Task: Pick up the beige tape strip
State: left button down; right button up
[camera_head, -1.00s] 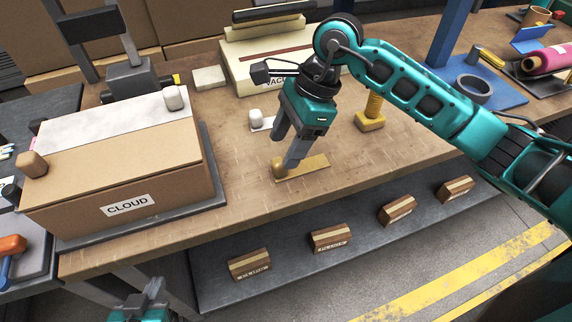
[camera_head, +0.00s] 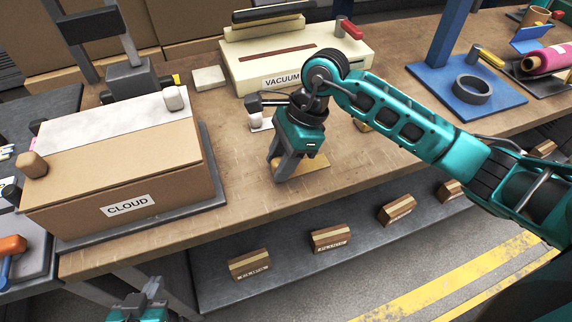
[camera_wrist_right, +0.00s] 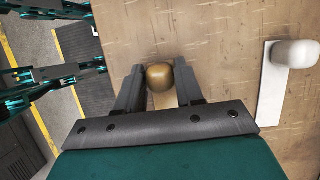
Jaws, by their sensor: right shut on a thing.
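The beige tape strip (camera_head: 316,163) lies flat on the workbench near its front edge, partly hidden by my right gripper (camera_head: 279,170). In the right wrist view, its rounded brown knob (camera_wrist_right: 160,78) sits between the two fingers of my right gripper (camera_wrist_right: 159,82), which is shut on it. A short piece of the strip (camera_wrist_right: 166,99) shows below the knob. In the head view the knob is hidden by the fingers. My left gripper (camera_head: 142,300) is at the bottom left, below the bench edge; its fingers are too small to read.
A white strip with a white knob (camera_wrist_right: 297,54) lies beside it. The CLOUD box (camera_head: 130,190) stands left, the VACUUM machine (camera_head: 290,70) behind. A blue board with a ring (camera_head: 471,90) is right. Small boxes sit on the lower shelf (camera_head: 300,280). Bench between box and gripper is clear.

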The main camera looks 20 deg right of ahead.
grip_shut()
jog(key=shift+r, duration=0.1)
notch_tip(320, 180, up, 20)
jog(key=p, duration=0.1)
dwell(0.5)
